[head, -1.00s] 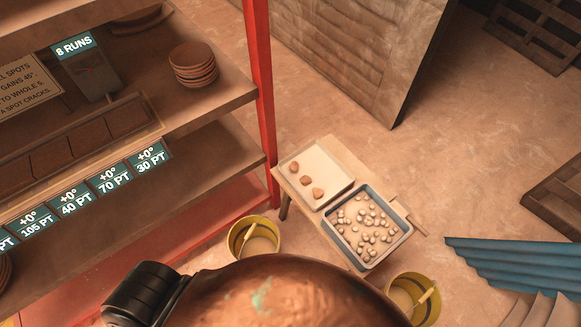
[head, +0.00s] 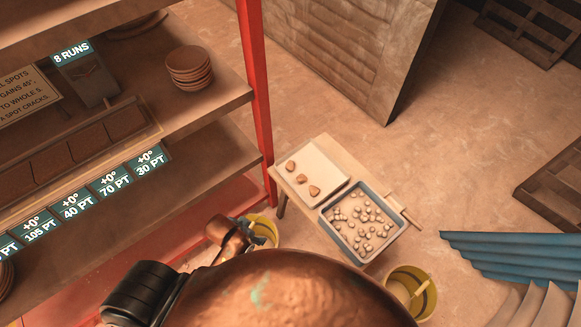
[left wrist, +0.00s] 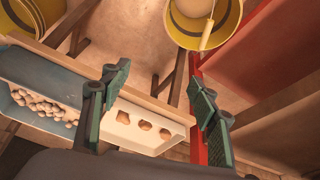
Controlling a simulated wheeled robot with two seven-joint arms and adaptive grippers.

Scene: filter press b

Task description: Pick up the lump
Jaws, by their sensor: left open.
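Three brown lumps lie in a row in a white tray (head: 330,172) on a small wooden table: a far lump (head: 291,166), a middle lump (head: 301,179) and a near lump (head: 314,190). In the left wrist view the lumps (left wrist: 145,125) show between and beyond my fingers. My left gripper (left wrist: 160,92) is open with nothing between its fingers, apart from the lumps. In the head view part of my left arm shows in front of a yellow bucket, left of the table and short of the tray. My right gripper is not in view.
A blue-grey tray (head: 327,224) of several pale pebbles adjoins the white tray. Yellow buckets stand left (head: 271,226) and right (head: 427,283) of the table. A red-posted shelf (head: 255,90) rises close on the left. Blue corrugated sheets (head: 510,262) lie at right.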

